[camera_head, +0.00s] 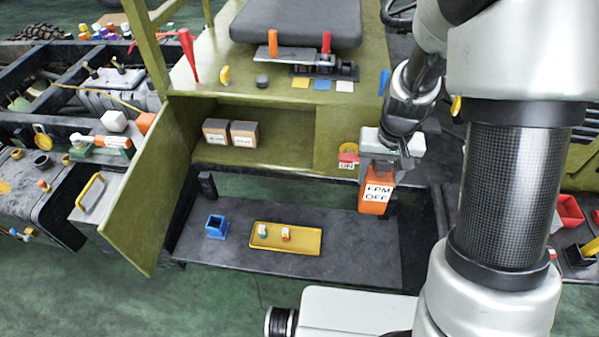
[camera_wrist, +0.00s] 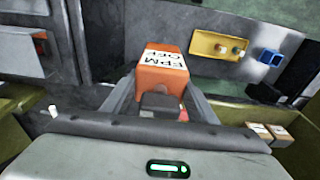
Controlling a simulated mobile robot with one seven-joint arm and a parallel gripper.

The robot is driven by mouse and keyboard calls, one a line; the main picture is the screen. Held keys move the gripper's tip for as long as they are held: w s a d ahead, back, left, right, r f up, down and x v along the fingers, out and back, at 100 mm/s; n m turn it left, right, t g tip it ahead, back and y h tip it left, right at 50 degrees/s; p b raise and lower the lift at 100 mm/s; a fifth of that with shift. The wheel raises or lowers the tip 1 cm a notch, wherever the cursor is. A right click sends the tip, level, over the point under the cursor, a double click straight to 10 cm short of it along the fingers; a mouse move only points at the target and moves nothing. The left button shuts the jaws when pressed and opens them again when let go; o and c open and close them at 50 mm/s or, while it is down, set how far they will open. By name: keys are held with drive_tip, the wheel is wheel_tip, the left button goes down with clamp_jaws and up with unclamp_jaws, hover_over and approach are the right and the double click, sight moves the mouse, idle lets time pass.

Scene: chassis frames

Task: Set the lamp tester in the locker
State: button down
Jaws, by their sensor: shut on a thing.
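My gripper (camera_head: 384,172) is shut on an orange box (camera_head: 374,204) with a white label that seems to read "FPM OFF". The box hangs below the gripper, right of the locker opening. In the wrist view the orange box (camera_wrist: 163,76) sits between the two fingers (camera_wrist: 160,100), with a dark part nearer the palm. I take this box for the lamp tester, though its label does not say so. The olive locker (camera_head: 283,157) stands open, its door (camera_head: 150,195) swung out to the left. Two cardboard boxes (camera_head: 215,132) (camera_head: 244,134) stand inside at the left; the floor right of them is bare.
A red-and-yellow switch labelled "ON" (camera_head: 348,160) is on the panel right of the opening. Below, a dark shelf (camera_head: 350,245) holds a yellow tray (camera_head: 308,248) with two small items and a blue holder (camera_head: 216,227). Tools and a grey cushion (camera_head: 297,22) lie on top.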

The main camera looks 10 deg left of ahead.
drive_tip(key=a+f+b, duration=0.2)
drive_tip(key=f+b, duration=0.1)
drive_tip(key=f, duration=0.6)
drive_tip(key=a+f+b, duration=0.3)
drive_tip(key=f+b, duration=0.1)
drive_tip(key=f, duration=0.5)
drive_tip(key=w+a+f+b, duration=0.1)
drive_tip(key=a+f+b, duration=0.2)
drive_tip(key=f, duration=0.6)
drive_tip(key=shift+b, duration=0.65)
drive_tip(key=shift+f, duration=0.2)
drive_tip(key=c, duration=0.7)
unclamp_jaws()
